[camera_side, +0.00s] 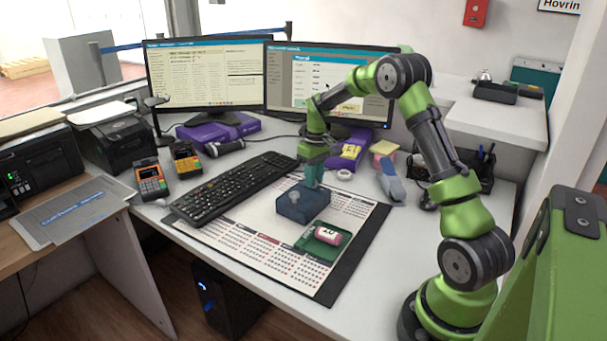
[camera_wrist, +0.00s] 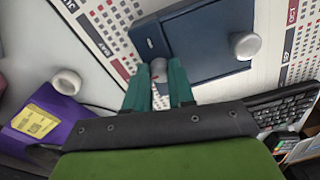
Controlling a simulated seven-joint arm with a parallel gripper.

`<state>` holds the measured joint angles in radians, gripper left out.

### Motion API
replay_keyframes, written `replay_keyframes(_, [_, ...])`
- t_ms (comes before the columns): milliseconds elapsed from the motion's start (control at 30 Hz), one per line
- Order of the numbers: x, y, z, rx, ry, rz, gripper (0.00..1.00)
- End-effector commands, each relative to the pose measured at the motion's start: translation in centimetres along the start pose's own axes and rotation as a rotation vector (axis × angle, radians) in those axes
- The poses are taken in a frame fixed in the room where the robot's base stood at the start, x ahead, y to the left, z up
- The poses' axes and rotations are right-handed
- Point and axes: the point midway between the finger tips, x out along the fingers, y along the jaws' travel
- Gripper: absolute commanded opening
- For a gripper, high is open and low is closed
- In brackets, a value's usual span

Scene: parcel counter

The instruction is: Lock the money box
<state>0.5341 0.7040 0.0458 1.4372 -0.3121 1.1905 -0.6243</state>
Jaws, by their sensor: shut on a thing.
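The dark blue money box (camera_side: 303,206) stands closed on the calendar desk mat, with a round grey knob (camera_side: 296,195) on its lid. The wrist view shows the box (camera_wrist: 205,50) at the top, with the pale knob (camera_wrist: 247,46) to the right. My gripper (camera_side: 313,182) points down at the far side of the box. In the wrist view my gripper (camera_wrist: 160,88) is shut on a small grey piece (camera_wrist: 159,68) with a reddish spot, probably a key, right at the box's edge. Whether it sits in a lock is hidden.
A green tray (camera_side: 304,243) with a pink item (camera_side: 328,235) lies in front of the box. A black keyboard (camera_side: 232,187) is to the left. A white roll (camera_side: 344,174) and a purple box (camera_side: 350,150) are behind. The mat's front left is clear.

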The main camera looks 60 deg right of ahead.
Motion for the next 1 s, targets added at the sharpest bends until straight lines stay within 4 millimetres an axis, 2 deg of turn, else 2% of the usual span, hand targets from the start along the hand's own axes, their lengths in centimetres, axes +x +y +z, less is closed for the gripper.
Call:
replay_keyframes(167, [-0.1,0.0,0.0,-0.001,0.002,0.001,0.0])
replay_keyframes(200, [-0.1,0.0,0.0,-0.001,0.002,0.001,0.28])
replay_keyframes(333, [-0.1,0.0,0.0,0.0,0.001,0.001,0.48])
replay_keyframes(600, [-0.1,0.0,0.0,0.0,0.001,0.001,0.49])
replay_keyframes(733, [-0.8,0.0,-0.1,0.0,0.002,0.001,0.49])
replay_keyframes(867, [-2.9,0.0,-0.1,0.001,0.006,0.002,0.49])
replay_keyframes(1000, [-6.2,0.0,-0.1,0.0,0.007,0.002,0.49])
